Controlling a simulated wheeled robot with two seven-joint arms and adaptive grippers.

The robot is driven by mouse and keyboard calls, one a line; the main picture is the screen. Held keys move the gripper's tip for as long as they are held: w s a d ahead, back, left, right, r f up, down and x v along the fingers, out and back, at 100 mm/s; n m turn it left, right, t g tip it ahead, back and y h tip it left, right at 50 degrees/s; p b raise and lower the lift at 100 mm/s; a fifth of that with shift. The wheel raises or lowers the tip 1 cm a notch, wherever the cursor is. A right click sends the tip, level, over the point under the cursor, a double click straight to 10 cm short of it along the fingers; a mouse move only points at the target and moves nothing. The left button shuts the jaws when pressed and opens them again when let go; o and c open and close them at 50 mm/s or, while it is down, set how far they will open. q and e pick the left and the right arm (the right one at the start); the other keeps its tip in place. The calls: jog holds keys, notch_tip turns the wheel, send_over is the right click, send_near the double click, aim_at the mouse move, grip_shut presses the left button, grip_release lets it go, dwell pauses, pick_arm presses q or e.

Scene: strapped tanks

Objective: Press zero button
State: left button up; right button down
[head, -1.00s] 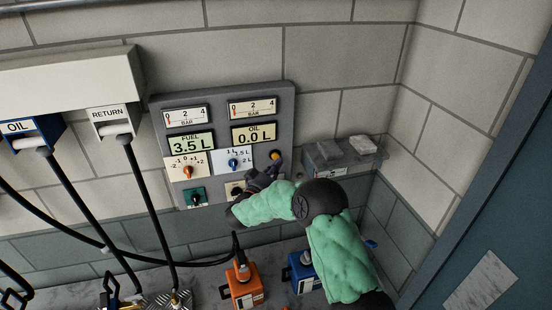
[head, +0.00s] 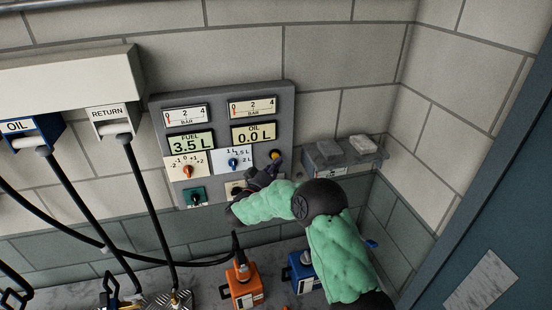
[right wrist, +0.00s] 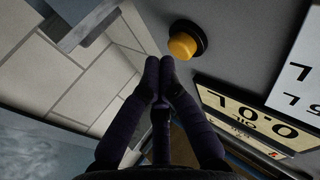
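A round yellow button (head: 276,155) in a dark ring sits at the right side of the grey wall panel (head: 286,120). No zero label on it is legible. It also shows in the right wrist view (right wrist: 183,44), just beyond my fingertips. My right gripper (head: 275,168) is just below the button in the head view. In the right wrist view its two fingers (right wrist: 166,66) are together at the tips with nothing between them. The fingertips appear close to the button, with a small gap in the picture; contact cannot be confirmed. My left gripper is not in view.
A grey shelf box (head: 330,158) is to the right. Orange (head: 243,285) and blue (head: 301,272) tanks stand below. Hoses hang at left.

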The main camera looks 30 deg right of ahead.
jog(key=shift+w+d, duration=0.2)
jog(key=shift+w, duration=0.45)
dwell(0.8)
jog(key=shift+s, duration=0.15)
dwell(0.3)
jog(key=shift+s+a+b, duration=0.25)
jog(key=shift+s+b, duration=0.05)
jog(key=shift+s, duration=0.4)
jog(key=s, duration=0.2)
jog(key=s+a, duration=0.1)
jog(key=s, duration=0.2)
jog(key=shift+a, duration=0.1)
jog(key=shift+f, duration=0.1)
dwell(0.9)
